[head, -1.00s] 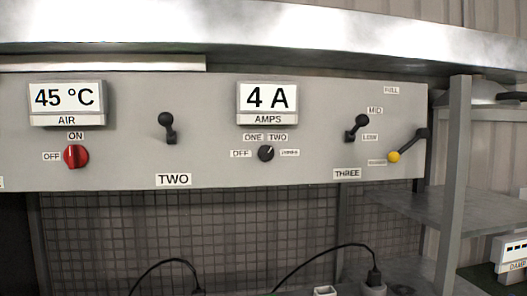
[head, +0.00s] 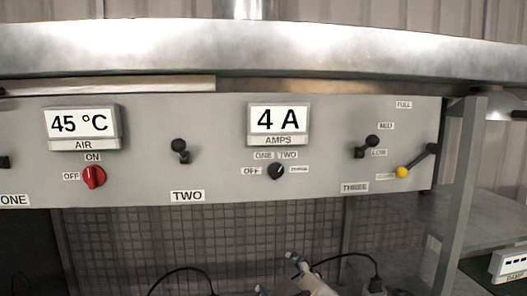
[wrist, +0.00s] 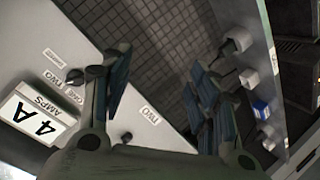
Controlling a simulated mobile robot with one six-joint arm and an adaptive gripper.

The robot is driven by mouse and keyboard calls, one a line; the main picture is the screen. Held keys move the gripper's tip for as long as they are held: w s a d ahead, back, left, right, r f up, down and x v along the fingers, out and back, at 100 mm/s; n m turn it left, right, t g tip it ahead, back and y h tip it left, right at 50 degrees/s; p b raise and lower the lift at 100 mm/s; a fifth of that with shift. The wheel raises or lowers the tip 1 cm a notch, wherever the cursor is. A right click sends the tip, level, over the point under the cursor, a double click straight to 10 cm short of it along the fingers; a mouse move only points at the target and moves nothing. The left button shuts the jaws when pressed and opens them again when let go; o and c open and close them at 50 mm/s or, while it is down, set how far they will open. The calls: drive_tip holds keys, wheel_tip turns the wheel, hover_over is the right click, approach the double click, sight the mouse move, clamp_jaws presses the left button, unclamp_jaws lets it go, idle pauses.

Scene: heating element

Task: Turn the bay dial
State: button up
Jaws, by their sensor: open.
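The bay dial, a small black knob (head: 276,171), sits under the 4 A AMPS display (head: 279,122) on the grey panel. OFF is at its left, ONE and TWO above it, and a blurred label at its right. Its pointer seems to lean to the upper right. In the wrist view the dial (wrist: 75,77) is left of the fingers, near the tilted AMPS display. My gripper (wrist: 158,85) is open and empty, its two dark blue-padded fingers spread apart. In the head view it (head: 296,268) shows at the bottom, below the panel and clear of the dial.
A red dial (head: 94,177) under the 45 °C display points near ON. Black levers (head: 180,150) (head: 366,147) and a yellow-tipped lever (head: 403,172) stick out of the panel. Cabled plugs (head: 375,283) are below. A metal hood (head: 250,50) overhangs the panel.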

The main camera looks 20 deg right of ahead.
drive_tip(key=w+d+r+n+t+h+p, duration=0.2)
drive_tip(key=d+r+n+t+p, duration=0.15)
drive_tip(key=r, duration=1.05)
drive_tip(key=p, duration=0.4)
approach(278, 173)
drive_tip(key=shift+m+t, duration=0.25)
drive_tip(key=x, duration=0.8)
drive_tip(key=shift+w+f, duration=0.15)
drive_tip(key=shift+f, duration=0.1)
drive_tip(key=shift+c, duration=0.4)
drive_tip(key=c, duration=1)
